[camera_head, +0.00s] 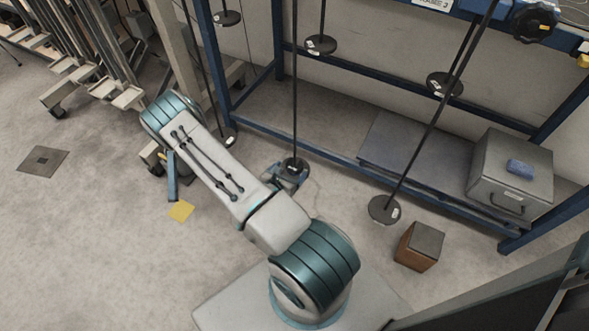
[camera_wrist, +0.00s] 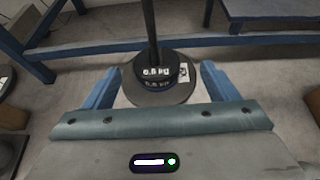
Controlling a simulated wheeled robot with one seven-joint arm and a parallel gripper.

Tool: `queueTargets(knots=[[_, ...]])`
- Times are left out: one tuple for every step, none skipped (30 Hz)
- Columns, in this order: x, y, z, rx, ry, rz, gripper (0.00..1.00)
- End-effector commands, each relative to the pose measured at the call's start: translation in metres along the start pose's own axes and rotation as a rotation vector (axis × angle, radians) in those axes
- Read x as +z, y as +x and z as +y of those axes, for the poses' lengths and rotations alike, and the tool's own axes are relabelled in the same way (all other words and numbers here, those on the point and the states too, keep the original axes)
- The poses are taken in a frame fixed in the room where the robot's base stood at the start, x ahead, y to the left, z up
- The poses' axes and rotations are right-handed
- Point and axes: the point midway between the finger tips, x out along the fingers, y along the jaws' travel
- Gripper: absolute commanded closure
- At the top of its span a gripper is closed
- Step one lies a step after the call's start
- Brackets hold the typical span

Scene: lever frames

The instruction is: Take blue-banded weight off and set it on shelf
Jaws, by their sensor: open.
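A dark rod hangs down to a stack of dark discs (camera_wrist: 160,90), which also shows small in the head view (camera_head: 293,163). In the wrist view two stacked weights carry "0.5 KG" labels above a wider disc. The lower label looks bluish, and I cannot tell for certain whether it is the blue band. My gripper (camera_wrist: 160,72) is open, its blue fingers apart on the left and right of the stack. In the head view my gripper (camera_head: 288,175) is at the stack's foot. I cannot tell whether the fingers touch it.
A grey low platform (camera_head: 400,145) lies behind the blue frame's lower bar (camera_head: 330,158). Another hanging disc (camera_head: 384,210) and a brown box (camera_head: 420,247) are right of my arm.

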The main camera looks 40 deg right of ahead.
Motion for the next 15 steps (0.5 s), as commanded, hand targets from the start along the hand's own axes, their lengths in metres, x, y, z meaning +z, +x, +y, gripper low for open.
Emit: queueTargets(knots=[[0.000, 0.003, 0.000, -0.001, 0.000, -0.001, 0.20], [0.000, 0.004, 0.000, -0.001, 0.000, -0.001, 0.20], [0.000, 0.006, 0.000, -0.001, 0.000, -0.001, 0.20], [-0.001, 0.007, 0.000, -0.001, 0.000, -0.001, 0.20], [-0.001, 0.009, 0.001, -0.001, 0.001, -0.002, 0.20], [-0.003, 0.013, 0.001, -0.001, 0.001, -0.002, 0.20], [-0.004, 0.016, 0.002, -0.001, 0.001, -0.002, 0.20], [-0.005, 0.020, 0.002, -0.001, 0.000, -0.002, 0.20], [-0.007, 0.025, 0.003, -0.001, 0.000, -0.001, 0.20], [-0.008, 0.029, 0.004, -0.001, 0.001, -0.001, 0.20], [-0.009, 0.034, 0.005, -0.001, 0.002, -0.002, 0.20], [-0.009, 0.040, 0.005, -0.001, 0.002, -0.003, 0.20], [-0.009, 0.045, 0.005, -0.002, 0.002, -0.003, 0.20], [-0.008, 0.049, 0.004, -0.003, 0.002, -0.002, 0.20], [-0.008, 0.053, 0.005, -0.002, 0.001, -0.002, 0.20]])
